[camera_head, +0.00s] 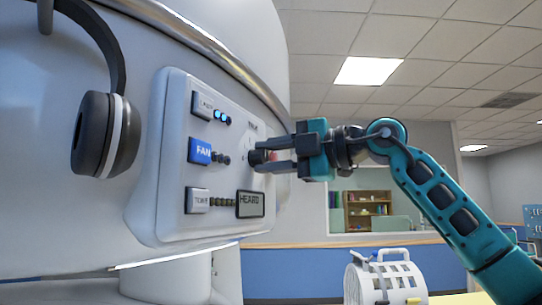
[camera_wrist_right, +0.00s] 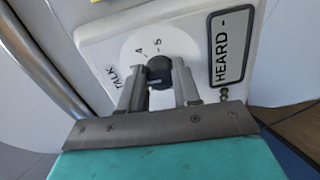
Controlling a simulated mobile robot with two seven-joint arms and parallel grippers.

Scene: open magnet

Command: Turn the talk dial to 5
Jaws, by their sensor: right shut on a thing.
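The talk dial (camera_wrist_right: 158,69) is a dark round knob on a white round plate, with the word TALK and the numbers 4 and 5 printed around it in the right wrist view. A pale mark shows on the knob's face, but I cannot tell which number it points to. My right gripper (camera_wrist_right: 160,88) is shut on the knob, one finger on each side. In the head view the right gripper (camera_head: 262,158) reaches the panel from the right and its fingers hide most of the dial. My left gripper is not in view.
The white control panel (camera_head: 172,225) carries a blue FAN button (camera_head: 200,151), two pale buttons, small lights and a HEARD display (camera_head: 250,204). Headphones (camera_head: 98,130) hang at left. A white slatted carrier (camera_head: 385,280) stands below my right arm. Open room lies behind.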

